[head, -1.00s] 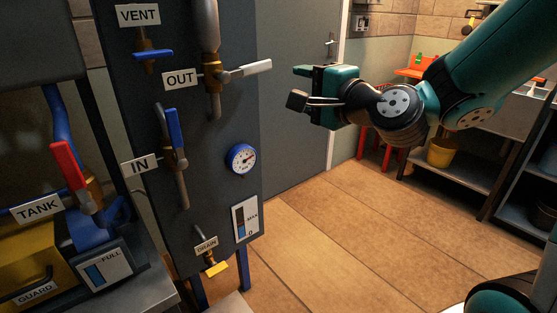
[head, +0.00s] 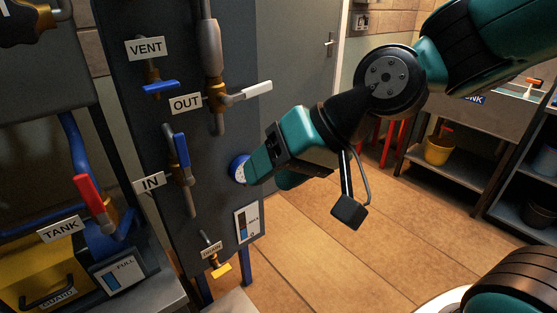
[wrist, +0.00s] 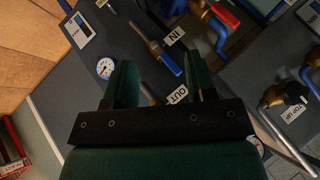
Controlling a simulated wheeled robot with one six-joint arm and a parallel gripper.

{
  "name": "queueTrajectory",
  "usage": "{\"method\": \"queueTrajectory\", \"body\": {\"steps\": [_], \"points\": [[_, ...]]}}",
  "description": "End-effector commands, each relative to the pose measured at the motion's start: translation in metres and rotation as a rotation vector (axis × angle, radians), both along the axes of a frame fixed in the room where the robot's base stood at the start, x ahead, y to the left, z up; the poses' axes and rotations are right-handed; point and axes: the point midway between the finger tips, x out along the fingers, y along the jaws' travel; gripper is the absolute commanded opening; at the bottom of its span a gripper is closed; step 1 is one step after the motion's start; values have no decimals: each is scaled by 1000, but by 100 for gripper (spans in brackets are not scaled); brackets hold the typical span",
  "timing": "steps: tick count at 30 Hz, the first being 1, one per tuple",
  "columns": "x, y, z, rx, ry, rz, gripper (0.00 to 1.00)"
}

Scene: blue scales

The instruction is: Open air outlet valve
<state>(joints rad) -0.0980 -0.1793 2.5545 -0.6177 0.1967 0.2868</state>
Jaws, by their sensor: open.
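The air outlet valve, labelled OUT (head: 186,103), is on the dark panel (head: 125,115) in the head view. Its white lever handle (head: 255,91) points right, crosswise to the vertical pipe (head: 210,50). My gripper (head: 266,172) is open and empty, below the white handle and apart from it. Its fingers point toward the panel and partly cover the gauge (head: 237,167). In the wrist view, my gripper's fingers (wrist: 160,80) stand spread, with the OUT label (wrist: 177,95) between them. The white handle cannot be made out there.
The blue VENT handle (head: 160,87), blue IN handle (head: 182,150) and yellow DRAIN handle (head: 221,270) are on the same panel. A red TANK lever (head: 89,194) is at the left. Open floor (head: 330,255) lies right of the panel.

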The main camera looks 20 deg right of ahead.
Motion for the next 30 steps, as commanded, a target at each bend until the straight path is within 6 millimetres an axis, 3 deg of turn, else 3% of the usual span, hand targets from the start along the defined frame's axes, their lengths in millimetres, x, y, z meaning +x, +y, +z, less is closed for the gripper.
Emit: {"method": "queueTrajectory", "body": {"steps": [5,13,17,20,24,30], "points": [[-11,0,1,-49,13,56,51],[-12,-1,0,-55,14,62,51],[-7,1,-5,-36,12,46,21],[7,7,-19,38,8,-12,0],[44,21,-42,250,9,-155,0],[99,29,-60,650,58,-352,0]]}}
